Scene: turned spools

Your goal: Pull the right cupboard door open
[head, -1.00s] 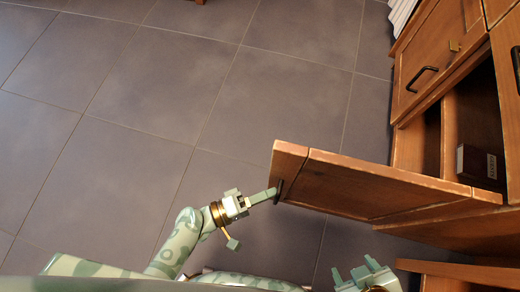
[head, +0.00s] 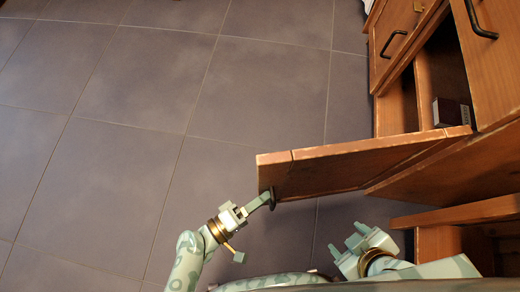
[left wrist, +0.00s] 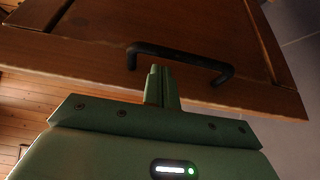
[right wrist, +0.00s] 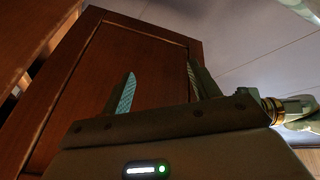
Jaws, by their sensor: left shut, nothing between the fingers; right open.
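The right cupboard door (head: 335,166) is a brown wooden panel standing wide open, its free edge far from the cabinet. Its dark bar handle (left wrist: 180,54) is near that edge. My left gripper (head: 268,199) is at this handle, fingers shut together with nothing between them. In the left wrist view the fingertips (left wrist: 160,70) are at the bar; whether they touch it I cannot tell. My right gripper (head: 357,240) is open and empty, below the door in the head view. In the right wrist view the door's panel (right wrist: 95,70) lies beyond its spread fingers (right wrist: 160,88).
The cabinet's inside shows past the door, with a small dark box (head: 450,112) in it. A lower wooden part (head: 450,213) is near my right arm. The tiled floor (head: 150,100) to the left is clear.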

